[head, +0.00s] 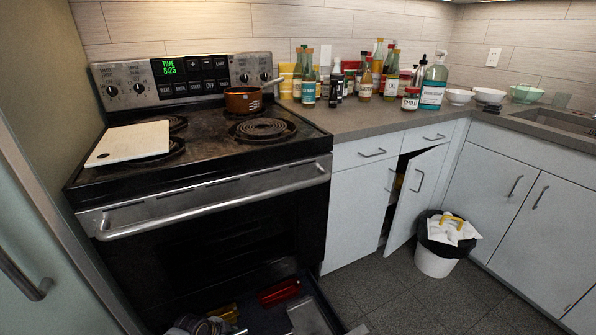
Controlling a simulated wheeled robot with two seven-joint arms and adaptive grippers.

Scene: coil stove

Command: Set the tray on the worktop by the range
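No thing in the head view is clearly the tray. A flat grey piece (307,317) lies in the open drawer under the oven, cut by the bottom edge; I cannot tell if it is the tray. The range (205,178) is black and steel with coil burners. The grey worktop (375,119) runs to its right, with a bare strip in front of the bottles. Neither of my grippers can be made out; a dark grey shape at the bottom edge, left of centre, is unclear.
A white board (128,143) lies over the left burners, and a copper pan (243,100) stands at the back right. Bottles and jars (365,80) crowd the worktop's back. The low drawer (322,295) and a cabinet door (416,195) stand open. A bin (436,260) is beside the door.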

